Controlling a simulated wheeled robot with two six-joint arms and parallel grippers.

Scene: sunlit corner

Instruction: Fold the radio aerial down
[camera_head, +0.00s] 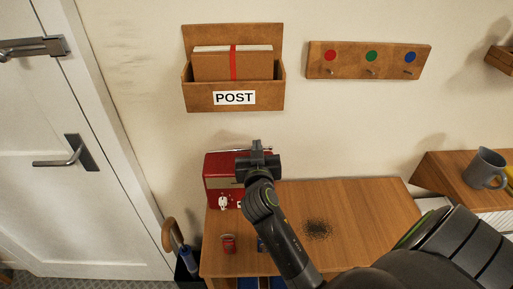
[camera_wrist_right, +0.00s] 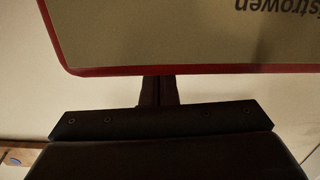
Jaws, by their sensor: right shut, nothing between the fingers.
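The red radio (camera_head: 222,170) stands at the back left of the wooden table, against the wall. A thin pale line, which looks like its aerial (camera_head: 226,151), runs almost level along its top edge; my gripper hides part of it. My right gripper (camera_head: 257,147) is in front of the radio's right part, at the height of its top. In the right wrist view the shut fingers (camera_wrist_right: 158,91) point at the radio's beige front (camera_wrist_right: 170,35) with red rim and upside-down lettering. Nothing shows between them. My left gripper is out of view.
On the table (camera_head: 360,205) are a small white figure (camera_head: 223,202), a red object (camera_head: 229,243) and a dark speckled patch (camera_head: 317,229). A post box (camera_head: 233,97) and a hook board (camera_head: 368,60) hang above. A grey mug (camera_head: 485,168) stands right.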

